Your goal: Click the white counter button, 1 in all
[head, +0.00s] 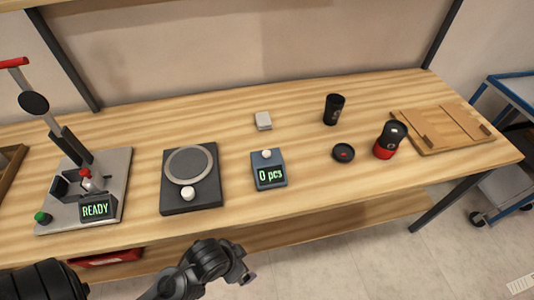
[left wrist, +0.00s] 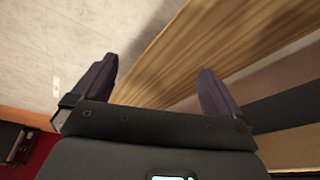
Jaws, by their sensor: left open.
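The counter (head: 270,178) is a small blue-grey box on the wooden table, near the middle. Its green display reads "0 pcs". The white counter button (head: 266,154) sits on its top, uncovered and with nothing touching it. My left gripper (head: 248,278) is in front of the table's front edge, below and slightly left of the counter in the head view, well apart from it. In the left wrist view the two dark fingers (left wrist: 157,85) are spread with nothing between them. The counter and its button are not seen in that view. My right gripper is not in view.
Left of the counter is a dark plate with a ring (head: 190,165) and a white knob (head: 188,193). A lever press (head: 118,170) reading "READY" stands at far left. A grey block (head: 263,121), black cup (head: 334,109), black lid (head: 344,153), red-black jar (head: 389,140) and wooden board (head: 440,130) lie behind and right.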

